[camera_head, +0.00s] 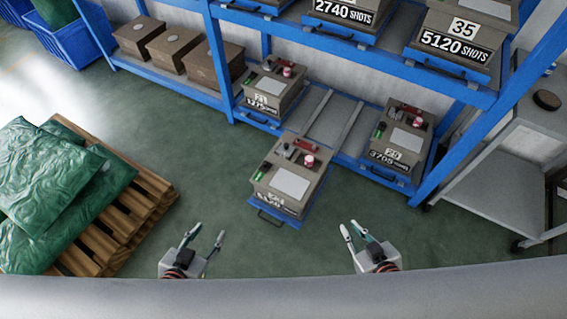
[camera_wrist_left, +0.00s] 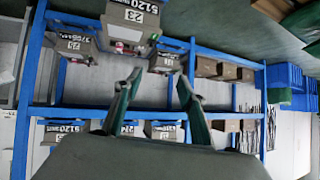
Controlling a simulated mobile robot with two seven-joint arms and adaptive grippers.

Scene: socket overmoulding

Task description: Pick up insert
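A grey-brown box-shaped insert (camera_head: 290,176) marked 5120 SHOTS sits on a pulled-out blue tray at the front of the rack. It has a pale plate and small red, pink and green parts on top. In the left wrist view, an insert marked 5120 and 23 (camera_wrist_left: 128,30) shows beyond the fingers. My left gripper (camera_head: 209,230) is open and empty, in front and to the left of the pulled-out insert. It also shows open in the left wrist view (camera_wrist_left: 160,76). My right gripper (camera_head: 349,225) has its fingers apart and empty, in front and to the right. Neither touches the insert.
The blue rack (camera_head: 225,60) holds similar inserts at left (camera_head: 272,88) and right (camera_head: 402,138), others above, and brown boxes (camera_head: 177,48). A wooden pallet (camera_head: 128,222) with green bags (camera_head: 48,190) stands at left. A grey cart (camera_head: 500,150) stands at right. Floor between is clear.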

